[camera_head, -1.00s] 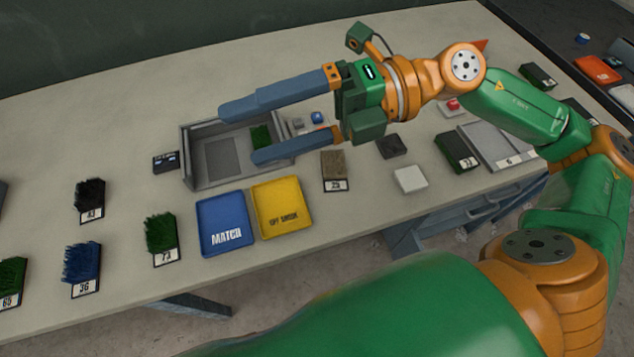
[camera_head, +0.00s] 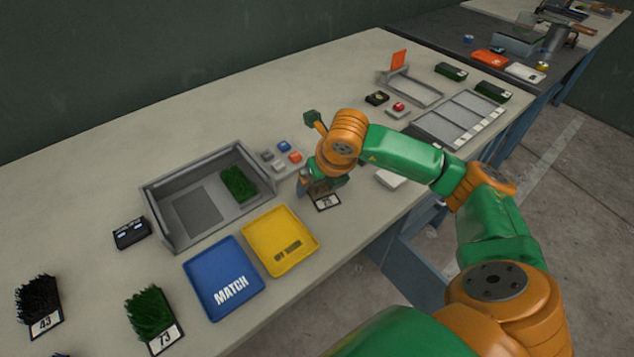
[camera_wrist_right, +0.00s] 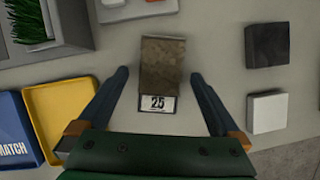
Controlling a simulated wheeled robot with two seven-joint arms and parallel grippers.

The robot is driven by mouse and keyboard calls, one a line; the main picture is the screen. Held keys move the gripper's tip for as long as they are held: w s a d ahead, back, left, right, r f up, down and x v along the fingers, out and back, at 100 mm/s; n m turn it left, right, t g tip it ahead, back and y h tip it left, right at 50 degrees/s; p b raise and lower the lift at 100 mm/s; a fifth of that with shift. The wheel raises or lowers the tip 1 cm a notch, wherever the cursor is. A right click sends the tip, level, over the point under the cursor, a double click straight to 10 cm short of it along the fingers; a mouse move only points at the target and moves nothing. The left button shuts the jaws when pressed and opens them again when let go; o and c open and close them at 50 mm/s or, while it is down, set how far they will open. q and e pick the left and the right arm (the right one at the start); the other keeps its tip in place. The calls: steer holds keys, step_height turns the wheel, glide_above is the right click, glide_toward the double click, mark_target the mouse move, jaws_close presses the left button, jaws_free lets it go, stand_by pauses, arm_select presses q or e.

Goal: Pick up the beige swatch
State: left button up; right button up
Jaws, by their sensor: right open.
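The beige swatch (camera_wrist_right: 162,68) lies on the table in the right wrist view, a brownish-beige block with a white label reading 25 at its near end. My right gripper (camera_wrist_right: 158,82) is open, with one finger on each side of the swatch and a gap on both sides. In the head view my right gripper (camera_head: 312,186) points down over the swatch and hides most of it; its label (camera_head: 327,202) shows just below. My left gripper does not show.
A yellow tray (camera_head: 298,265) and a blue MATCH tray (camera_head: 250,288) lie left of the swatch. A grey bin (camera_head: 160,222) with a green swatch (camera_head: 238,183) stands behind them. A dark block (camera_wrist_right: 267,45) and a white block (camera_wrist_right: 267,112) lie to the right.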

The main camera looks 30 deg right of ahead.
steer(key=c, duration=1.5)
